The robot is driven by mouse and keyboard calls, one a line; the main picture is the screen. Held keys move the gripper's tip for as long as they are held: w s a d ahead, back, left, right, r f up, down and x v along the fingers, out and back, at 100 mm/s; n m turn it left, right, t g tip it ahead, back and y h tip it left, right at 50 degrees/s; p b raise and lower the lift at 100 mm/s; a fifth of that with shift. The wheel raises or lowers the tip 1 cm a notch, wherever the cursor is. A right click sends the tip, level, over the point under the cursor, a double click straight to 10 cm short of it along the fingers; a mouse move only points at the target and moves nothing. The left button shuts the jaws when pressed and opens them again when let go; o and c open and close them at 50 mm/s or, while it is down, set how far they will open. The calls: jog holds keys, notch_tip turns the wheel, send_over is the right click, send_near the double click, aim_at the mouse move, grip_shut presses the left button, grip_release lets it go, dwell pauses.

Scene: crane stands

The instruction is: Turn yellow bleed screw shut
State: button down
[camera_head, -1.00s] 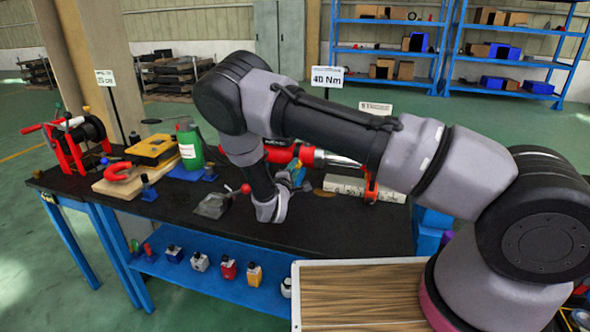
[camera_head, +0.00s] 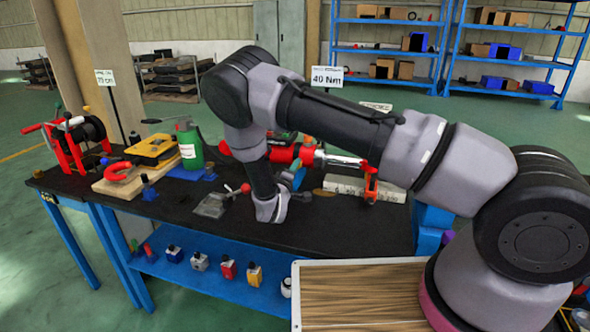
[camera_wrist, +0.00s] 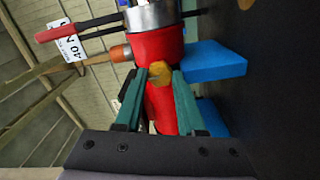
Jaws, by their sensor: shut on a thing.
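The yellow bleed screw (camera_wrist: 158,72) sticks out of the side of a red cylinder (camera_wrist: 158,45) in the wrist view. My gripper (camera_wrist: 160,77) has its two green fingers on either side of the screw, shut on it. The screw's shank and seat are hidden by its head. In the head view the red cylinder (camera_head: 283,155) lies on the black bench, partly behind my arm. There, my arm hides the gripper and the screw.
A blue block (camera_wrist: 215,63) sits beside the cylinder in the wrist view. A white labelled block (camera_head: 345,186) lies right of my wrist. The bench's front is mostly clear.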

jog(key=shift+f, duration=0.1)
jog(key=c, duration=0.5)
grip_release()
jog(key=v, duration=1)
jog(key=shift+s+a, duration=0.15)
jog(key=shift+s, duration=0.25)
